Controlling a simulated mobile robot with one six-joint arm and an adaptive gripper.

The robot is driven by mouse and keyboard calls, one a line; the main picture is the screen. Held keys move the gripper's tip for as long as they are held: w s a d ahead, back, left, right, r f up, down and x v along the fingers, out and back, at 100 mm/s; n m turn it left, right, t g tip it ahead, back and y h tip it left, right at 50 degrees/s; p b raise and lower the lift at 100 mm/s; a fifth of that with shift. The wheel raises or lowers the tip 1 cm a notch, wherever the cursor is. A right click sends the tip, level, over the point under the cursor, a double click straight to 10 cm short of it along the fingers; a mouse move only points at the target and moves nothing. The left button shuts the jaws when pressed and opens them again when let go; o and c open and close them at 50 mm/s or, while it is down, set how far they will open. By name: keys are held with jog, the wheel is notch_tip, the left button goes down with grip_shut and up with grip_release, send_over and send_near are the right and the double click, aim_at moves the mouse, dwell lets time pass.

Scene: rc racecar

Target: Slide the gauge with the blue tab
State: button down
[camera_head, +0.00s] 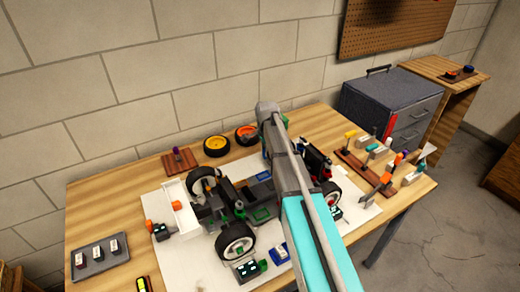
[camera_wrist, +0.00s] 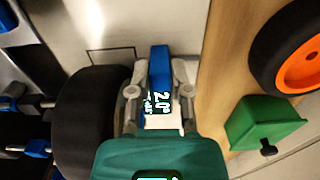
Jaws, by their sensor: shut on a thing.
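In the wrist view, the gauge with the blue tab (camera_wrist: 160,66) lies between the two grey fingers of my gripper (camera_wrist: 158,92). Its white part reads 2.0° with smaller text that I cannot read fully. My gripper is shut on it. A black car tyre (camera_wrist: 88,120) stands just left of the gauge; I cannot tell whether they touch. In the head view, my arm hides the gripper and this gauge. The RC car (camera_head: 255,198) sits on a white mat (camera_head: 285,277) on the wooden table.
Orange-rimmed wheels (camera_head: 217,146) lie behind the car; one also shows in the wrist view (camera_wrist: 298,68), near a green block (camera_wrist: 262,122). A tool rack (camera_head: 362,172) stands right. A grey tray (camera_head: 101,258) is at left. Small gauges (camera_head: 247,270) lie at the mat's front.

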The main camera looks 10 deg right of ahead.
jog(key=c, duration=0.6)
grip_release()
jog(key=shift+s+d, duration=0.2)
jog(key=shift+s, duration=0.3)
jog(key=shift+o, duration=0.2)
notch_tip(320, 180, up, 16)
jog(key=p, duration=1.6)
jog(key=shift+w+f, duration=0.1)
dwell(0.7)
jog(key=s+a+n, duration=0.2)
jog(key=s+n, duration=1.2)
jog(key=s, duration=1.1)
jog(key=shift+s+a, duration=0.35)
jog(key=shift+s, duration=0.05)
